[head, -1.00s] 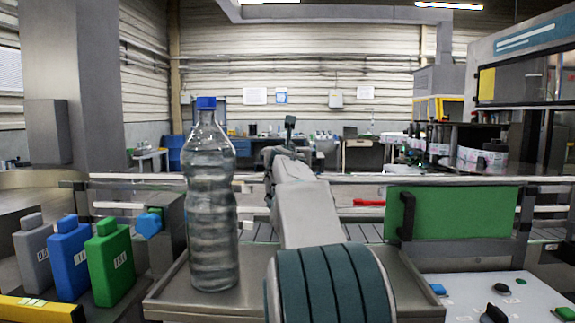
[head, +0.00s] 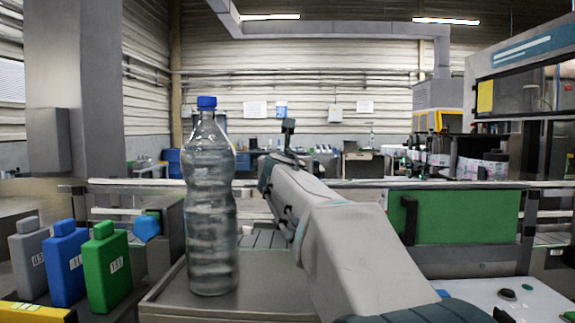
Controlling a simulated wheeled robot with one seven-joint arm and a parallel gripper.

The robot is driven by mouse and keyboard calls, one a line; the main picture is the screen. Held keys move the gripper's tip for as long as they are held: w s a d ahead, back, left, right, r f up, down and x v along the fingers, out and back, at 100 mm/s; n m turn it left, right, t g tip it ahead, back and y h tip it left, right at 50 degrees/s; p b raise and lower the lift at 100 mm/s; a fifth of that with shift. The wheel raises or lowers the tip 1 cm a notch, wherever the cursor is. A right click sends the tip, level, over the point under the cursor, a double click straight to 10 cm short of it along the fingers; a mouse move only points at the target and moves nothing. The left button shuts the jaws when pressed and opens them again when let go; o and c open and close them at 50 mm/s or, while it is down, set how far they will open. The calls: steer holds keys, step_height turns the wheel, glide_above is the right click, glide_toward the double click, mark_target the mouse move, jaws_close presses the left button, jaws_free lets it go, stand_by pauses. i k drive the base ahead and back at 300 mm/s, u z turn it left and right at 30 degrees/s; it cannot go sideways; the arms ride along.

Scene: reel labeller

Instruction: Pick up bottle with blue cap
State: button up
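A clear plastic bottle (head: 211,205) stands upright on a grey metal tray (head: 163,286) in the head view, left of centre. Its blue cap (head: 206,102) is on top. My arm reaches forward from the lower right, to the right of the bottle and apart from it in the picture. The arm's far end (head: 288,135) shows small and dark beyond the bottle; I cannot make out the fingers or whether they hold anything.
Grey, blue (head: 65,263) and green (head: 107,267) flat containers stand at the left. A conveyor rail (head: 330,184) runs behind the bottle. A green panel (head: 464,219) and a control panel (head: 520,295) with knobs are at the right.

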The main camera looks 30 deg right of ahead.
mark_target(207, 157)
steer(key=k, duration=1)
